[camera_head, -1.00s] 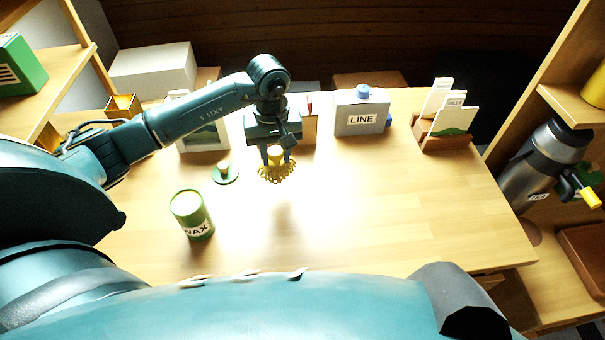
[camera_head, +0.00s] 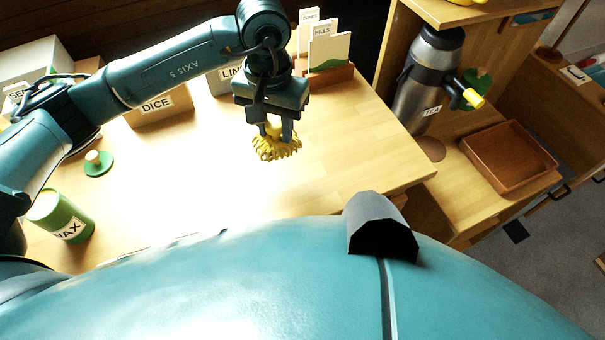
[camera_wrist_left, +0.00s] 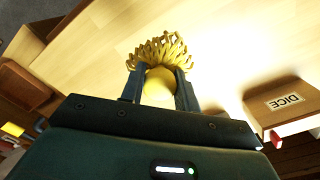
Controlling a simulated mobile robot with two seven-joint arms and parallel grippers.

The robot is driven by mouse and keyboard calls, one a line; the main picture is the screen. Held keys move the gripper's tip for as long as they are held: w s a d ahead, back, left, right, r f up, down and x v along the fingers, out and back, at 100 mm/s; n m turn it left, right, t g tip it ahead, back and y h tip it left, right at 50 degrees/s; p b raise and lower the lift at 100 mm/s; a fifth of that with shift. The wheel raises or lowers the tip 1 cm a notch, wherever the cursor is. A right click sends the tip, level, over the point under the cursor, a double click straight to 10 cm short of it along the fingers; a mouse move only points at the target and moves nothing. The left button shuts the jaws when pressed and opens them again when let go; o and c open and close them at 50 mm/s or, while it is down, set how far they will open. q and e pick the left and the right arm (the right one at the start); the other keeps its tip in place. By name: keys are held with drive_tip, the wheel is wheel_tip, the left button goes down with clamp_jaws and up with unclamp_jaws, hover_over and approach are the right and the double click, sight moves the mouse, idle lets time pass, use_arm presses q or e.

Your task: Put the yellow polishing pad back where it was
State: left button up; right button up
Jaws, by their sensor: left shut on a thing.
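The yellow polishing pad (camera_head: 277,148) has a frilly, looped underside and a round yellow knob. My left gripper (camera_head: 276,131) is shut on the knob and holds the pad above the table, frilly side down. In the left wrist view the pad (camera_wrist_left: 160,50) shows beyond the fingers, with its knob (camera_wrist_left: 159,84) between the two fingertips (camera_wrist_left: 160,88). My right gripper is not in view.
The table (camera_head: 360,165) is clear below and right of the pad. A green lidded piece (camera_head: 97,164) and WAX tin (camera_head: 62,215) stand left. Behind are a DICE box (camera_head: 160,106) and card holder (camera_head: 327,72). A TEA flask (camera_head: 428,80) and brown tray (camera_head: 508,157) are right.

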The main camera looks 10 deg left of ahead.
sight(279, 140)
use_arm(q)
drive_tip(key=shift+d+f, duration=0.1)
drive_tip(key=shift+d, duration=0.2)
wheel_tip(279, 140, down, 5)
drive_tip(key=shift+s+f, duration=0.1)
drive_tip(key=shift+f, duration=0.05)
wheel_tip(279, 140, down, 4)
drive_tip(key=shift+f+p, duration=0.2)
drive_tip(key=shift+p, duration=0.2)
drive_tip(key=shift+f, duration=0.25)
drive_tip(key=o, duration=0.9)
drive_tip(key=shift+r, duration=0.1)
